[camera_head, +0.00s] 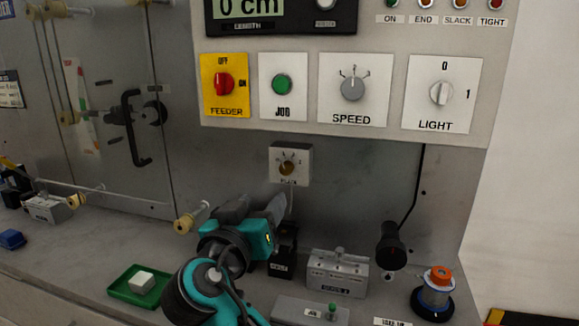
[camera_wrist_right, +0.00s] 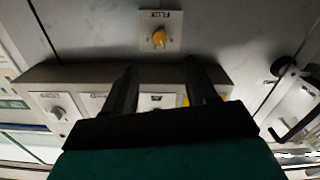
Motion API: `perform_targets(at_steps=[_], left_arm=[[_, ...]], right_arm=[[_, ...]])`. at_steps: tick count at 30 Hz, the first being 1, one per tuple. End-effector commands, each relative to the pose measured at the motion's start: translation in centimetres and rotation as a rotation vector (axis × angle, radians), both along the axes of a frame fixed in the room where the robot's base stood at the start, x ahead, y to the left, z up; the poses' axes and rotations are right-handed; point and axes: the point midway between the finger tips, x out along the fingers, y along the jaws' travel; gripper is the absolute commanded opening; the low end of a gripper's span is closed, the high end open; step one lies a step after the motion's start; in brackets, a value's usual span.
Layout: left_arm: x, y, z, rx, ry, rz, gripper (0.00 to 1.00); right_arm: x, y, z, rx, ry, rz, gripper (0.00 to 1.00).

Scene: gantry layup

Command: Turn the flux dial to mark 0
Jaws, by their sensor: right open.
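The flux dial is a small brass-yellow knob (camera_head: 287,168) on a white square plate on the grey back wall, below the large control panel. Its marks are too small to read, so I cannot tell which one it points to. In the right wrist view the knob (camera_wrist_right: 159,39) shows upside down, beyond the fingertips and apart from them. My teal right gripper (camera_head: 256,206) is below and left of the dial, with its two dark fingers spread and nothing between them. The fingers also show in the right wrist view (camera_wrist_right: 162,78). My left gripper is not in view.
Above the dial hangs the control panel with the feeder switch (camera_head: 223,84), green jog button (camera_head: 283,84), speed knob (camera_head: 353,88) and light switch (camera_head: 441,94). A grey box (camera_head: 338,272), a black lamp (camera_head: 391,246) and an orange-topped spool (camera_head: 437,283) stand right of my gripper.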

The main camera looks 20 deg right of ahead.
Motion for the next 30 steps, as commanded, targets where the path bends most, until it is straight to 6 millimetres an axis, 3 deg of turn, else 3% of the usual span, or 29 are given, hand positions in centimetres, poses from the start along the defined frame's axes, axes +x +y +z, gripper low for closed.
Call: perform_targets(at_steps=[8, 21, 30], left_arm=[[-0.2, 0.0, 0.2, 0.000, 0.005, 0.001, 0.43], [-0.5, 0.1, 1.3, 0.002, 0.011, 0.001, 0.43], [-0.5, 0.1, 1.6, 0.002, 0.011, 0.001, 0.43]], right_arm=[[1.3, -0.9, 0.3, -0.001, -0.007, -0.005, 0.57], [8.4, -5.8, 0.3, -0.001, -0.004, -0.005, 0.57], [10.6, -7.2, 0.1, 0.000, -0.003, -0.004, 0.57]])
